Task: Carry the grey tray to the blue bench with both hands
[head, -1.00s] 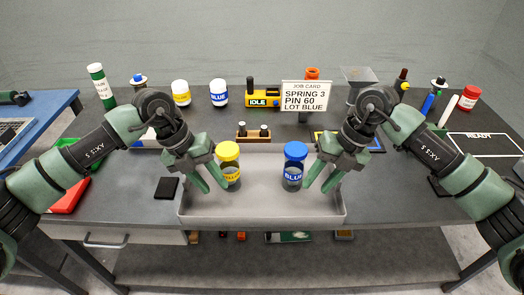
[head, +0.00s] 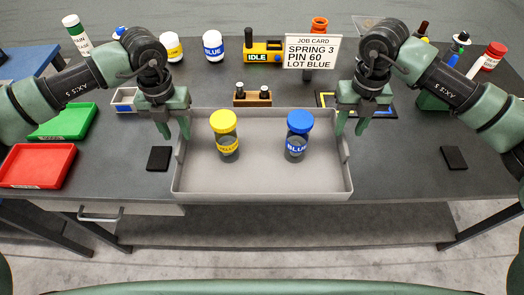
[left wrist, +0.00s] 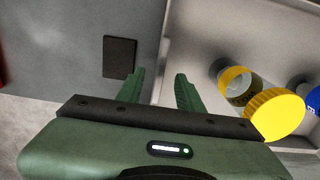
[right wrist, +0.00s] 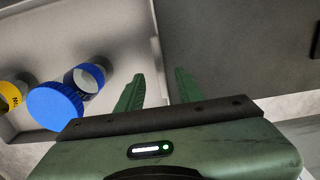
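The grey tray (head: 260,183) lies on the dark table and holds a yellow-capped jar (head: 224,135) and a blue-capped jar (head: 298,135), both upright. My left gripper (head: 175,130) is open at the tray's left wall; in the left wrist view its fingers (left wrist: 158,90) lie on either side of that wall. My right gripper (head: 351,128) is open at the right wall; in the right wrist view its fingers (right wrist: 158,90) also lie on either side of the wall. Contact with the walls cannot be told. The blue bench (head: 38,65) shows partly at far left, behind my left arm.
A red bin (head: 35,165) and green bin (head: 62,123) are left of the tray. Black pads (head: 158,158) and (head: 454,158) flank it. A peg block (head: 252,97), the job card (head: 312,62) and a yellow machine (head: 262,50) stand behind it.

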